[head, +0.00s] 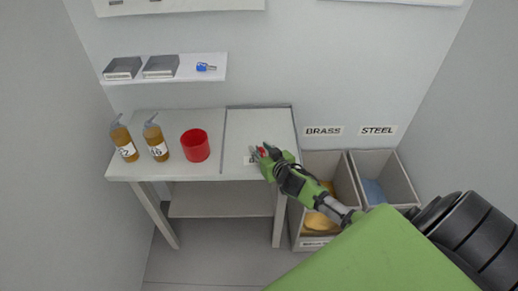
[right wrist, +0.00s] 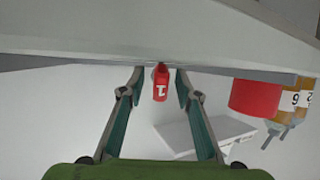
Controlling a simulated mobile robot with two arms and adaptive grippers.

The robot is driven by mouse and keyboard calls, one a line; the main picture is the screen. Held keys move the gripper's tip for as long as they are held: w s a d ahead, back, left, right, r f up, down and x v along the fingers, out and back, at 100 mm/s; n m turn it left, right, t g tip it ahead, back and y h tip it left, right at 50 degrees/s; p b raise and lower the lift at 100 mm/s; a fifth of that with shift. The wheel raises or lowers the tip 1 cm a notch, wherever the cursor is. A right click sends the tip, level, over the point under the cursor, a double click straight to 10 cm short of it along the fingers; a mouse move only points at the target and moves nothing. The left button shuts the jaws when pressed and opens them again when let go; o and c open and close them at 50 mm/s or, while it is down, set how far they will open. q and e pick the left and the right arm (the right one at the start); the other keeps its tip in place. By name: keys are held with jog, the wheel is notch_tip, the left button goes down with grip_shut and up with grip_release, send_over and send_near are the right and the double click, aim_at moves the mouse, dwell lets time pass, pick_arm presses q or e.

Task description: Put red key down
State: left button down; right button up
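The red key (head: 262,151), with a white "1" on its head in the right wrist view (right wrist: 160,84), is at the front right part of the table (head: 240,135), beside a partly hidden label. My right gripper (right wrist: 160,72) is open, its two fingers on either side of the key with a visible gap on each side. In the head view the right gripper (head: 262,153) is low at the table's front edge and partly hides the key. I cannot tell whether the key lies flat on the table. My left gripper is not in view.
A red cup (head: 195,145) and two amber bottles (head: 124,143) stand on the table's left half. A wall shelf (head: 215,73) holds two grey boxes and a blue key (head: 206,67). BRASS (head: 328,165) and STEEL (head: 398,170) bins stand at the right.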

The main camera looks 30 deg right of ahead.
jog(key=shift+w+f, duration=0.1)
jog(key=shift+w, duration=0.1)
grip_shut()
